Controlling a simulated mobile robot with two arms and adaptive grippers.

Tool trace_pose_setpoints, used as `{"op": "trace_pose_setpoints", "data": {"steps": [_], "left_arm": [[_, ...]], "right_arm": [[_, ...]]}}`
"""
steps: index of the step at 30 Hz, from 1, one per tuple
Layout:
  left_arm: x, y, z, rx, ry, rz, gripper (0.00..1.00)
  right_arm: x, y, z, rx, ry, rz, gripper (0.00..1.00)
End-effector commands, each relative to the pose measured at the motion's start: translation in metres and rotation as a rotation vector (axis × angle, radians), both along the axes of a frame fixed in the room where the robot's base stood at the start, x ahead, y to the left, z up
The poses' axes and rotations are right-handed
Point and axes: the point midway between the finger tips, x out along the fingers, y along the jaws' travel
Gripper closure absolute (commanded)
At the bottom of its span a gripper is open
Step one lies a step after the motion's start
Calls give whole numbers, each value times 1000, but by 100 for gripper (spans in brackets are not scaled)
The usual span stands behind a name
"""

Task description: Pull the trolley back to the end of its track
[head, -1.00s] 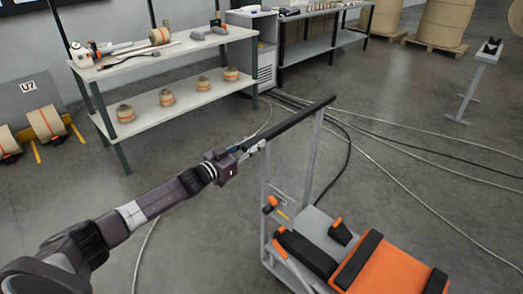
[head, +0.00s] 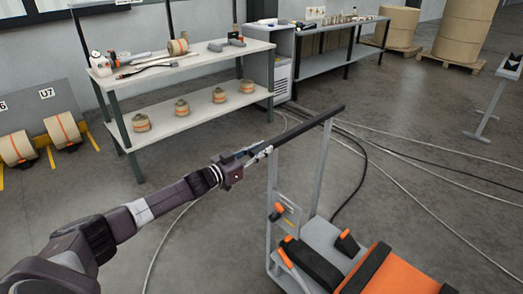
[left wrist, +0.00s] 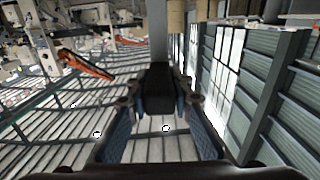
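The trolley (head: 322,233) stands at the lower right of the head view, with a grey frame, a grey deck and orange and black parts. Its dark push bar (head: 310,125) runs across the top of the upright posts. My left gripper (head: 262,152) is at the bar's near left end. In the left wrist view the dark bar (left wrist: 161,88) lies between the two blue-padded fingers of my left gripper (left wrist: 161,100), which look closed around it. The trolley's lower front is cut off by the picture edge. My right gripper is out of view.
A two-level bench (head: 190,110) with rolls and tools stands at the back left. Rolls on a floor rack (head: 62,130) are at far left. Cables (head: 400,150) cross the floor behind the trolley. A grey stand (head: 495,100) is at far right. The floor left of the trolley is mostly clear.

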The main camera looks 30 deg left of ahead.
Motion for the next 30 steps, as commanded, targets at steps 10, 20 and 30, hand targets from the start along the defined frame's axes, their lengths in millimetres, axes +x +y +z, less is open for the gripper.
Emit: {"op": "trace_pose_setpoints", "data": {"steps": [10,20,30], "left_arm": [[1,3,1,3,1,7,62],[-14,9,-1,3,3,8,62],[-64,25,-2,4,6,7,62]], "right_arm": [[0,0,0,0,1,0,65],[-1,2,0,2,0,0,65],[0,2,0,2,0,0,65]]}}
